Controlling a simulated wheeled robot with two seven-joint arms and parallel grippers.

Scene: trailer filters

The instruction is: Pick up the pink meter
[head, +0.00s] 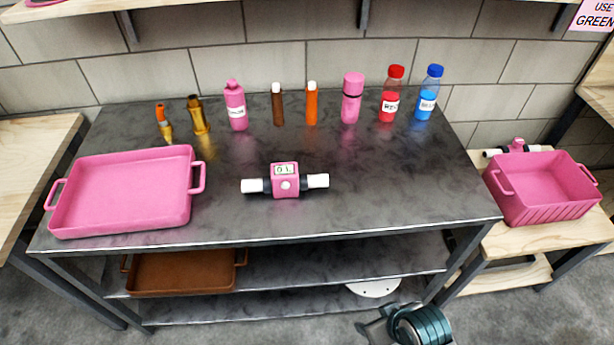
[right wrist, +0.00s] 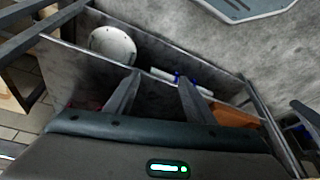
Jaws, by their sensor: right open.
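The pink meter (head: 285,180) lies near the middle of the dark table top in the head view. It has a square pink body with a small display and a white-ended pipe on each side. My right gripper (head: 370,319) is at the bottom of the head view, below and in front of the table's front edge, well apart from the meter. Its two fingers stand apart and empty in the right wrist view (right wrist: 158,80). The meter cannot be made out for certain in the wrist view. My left gripper is not in view.
A pink tray (head: 125,190) sits left of the meter. Several bottles and fittings line the back, including a pink bottle (head: 235,107). A brown tray (head: 180,272) and a white disc (head: 373,288) are on lower shelves. A pink crate (head: 545,187) stands at right, with a similar pink-and-white fitting (head: 517,146) behind it.

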